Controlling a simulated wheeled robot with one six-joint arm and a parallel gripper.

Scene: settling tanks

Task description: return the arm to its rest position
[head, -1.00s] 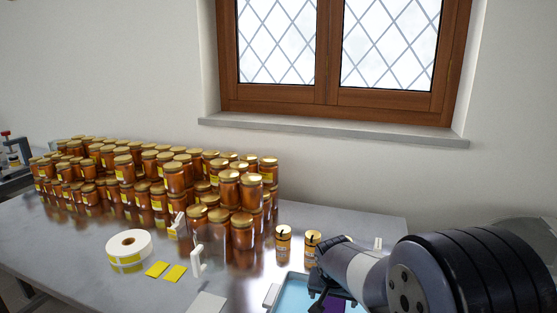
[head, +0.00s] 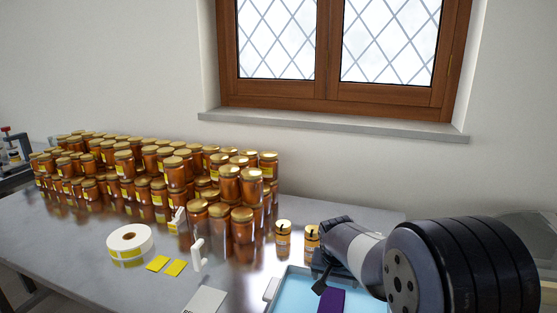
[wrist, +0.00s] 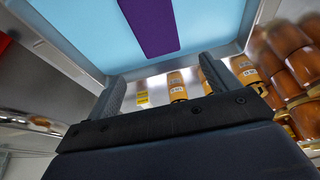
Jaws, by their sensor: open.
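My arm reaches in from the right in the head view. My gripper (head: 322,279) is at the left end of the arm, over the near right part of the table. In the wrist view my gripper (wrist: 162,82) shows two dark fingers standing well apart, with nothing held between them. Beyond the fingers is a blue tray (wrist: 80,28) with a purple strip (wrist: 150,22) in it. In the head view the blue tray (head: 289,297) lies beneath the gripper, and the purple strip (head: 331,301) shows beside it.
Many stacked honey jars (head: 173,172) fill the left and middle of the metal table (head: 60,236). Small jars (head: 283,238) stand behind the tray. A label roll (head: 130,240), yellow labels (head: 174,268) and a white stand (head: 198,255) lie left. A window sill (head: 330,124) runs behind.

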